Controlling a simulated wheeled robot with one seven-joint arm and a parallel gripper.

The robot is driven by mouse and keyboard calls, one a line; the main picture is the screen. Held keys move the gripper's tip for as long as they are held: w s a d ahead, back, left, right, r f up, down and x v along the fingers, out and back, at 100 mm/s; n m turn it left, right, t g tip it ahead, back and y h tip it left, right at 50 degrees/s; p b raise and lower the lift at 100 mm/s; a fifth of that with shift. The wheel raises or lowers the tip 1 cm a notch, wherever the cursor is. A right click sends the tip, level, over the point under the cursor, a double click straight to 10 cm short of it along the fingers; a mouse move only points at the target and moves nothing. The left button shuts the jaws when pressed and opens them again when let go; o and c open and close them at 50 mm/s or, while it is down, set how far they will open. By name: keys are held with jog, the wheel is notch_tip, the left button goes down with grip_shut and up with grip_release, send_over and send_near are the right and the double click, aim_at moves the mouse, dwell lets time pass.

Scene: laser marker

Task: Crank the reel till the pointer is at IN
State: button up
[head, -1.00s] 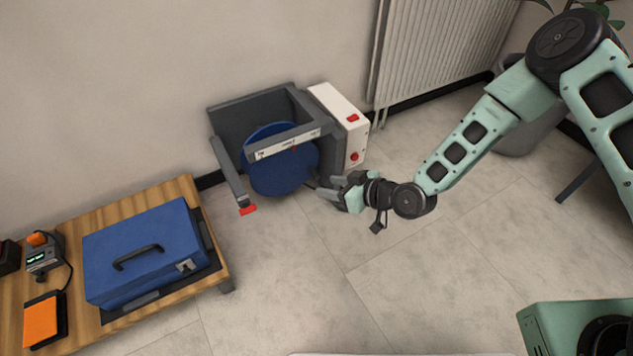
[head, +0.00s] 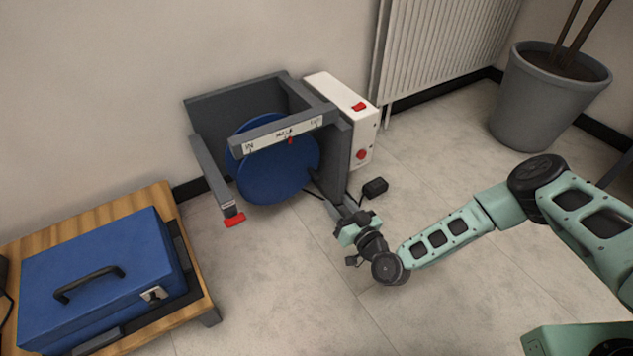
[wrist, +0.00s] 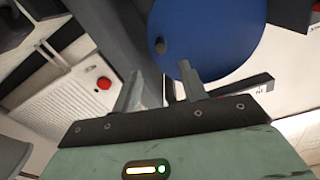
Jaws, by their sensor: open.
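The reel is a blue disc (head: 275,178) in a grey frame (head: 205,110) on the floor against the wall. A label strip (head: 262,138) on the front bar reads IN at the left end, with HALF in the middle. The small red pointer (head: 290,141) is near the middle mark, away from IN. A dark knob (wrist: 160,46) stands on the blue disc in the wrist view. My gripper (head: 347,217) is at the front right of the reel, low near the floor. In the wrist view my gripper (wrist: 158,82) is open and empty, its fingers toward the disc and knob, apart from the knob.
A white box (head: 335,95) with red buttons is on the frame's right side. A black adapter (head: 375,188) with a cable lies near my gripper. A wooden table (head: 205,290) carries a blue case (head: 105,270). Floor in front is clear.

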aim_at(319, 181)
jog(key=b+x, duration=0.5)
jog(key=x, duration=0.6)
jog(key=shift+f+b, duration=0.2)
jog(key=shift+b, duration=0.1)
jog(key=shift+w+a+r, duration=0.15)
jog(key=shift+w+a, duration=0.15)
jog(key=shift+w, duration=0.2)
jog(key=shift+r, duration=0.1)
grip_shut()
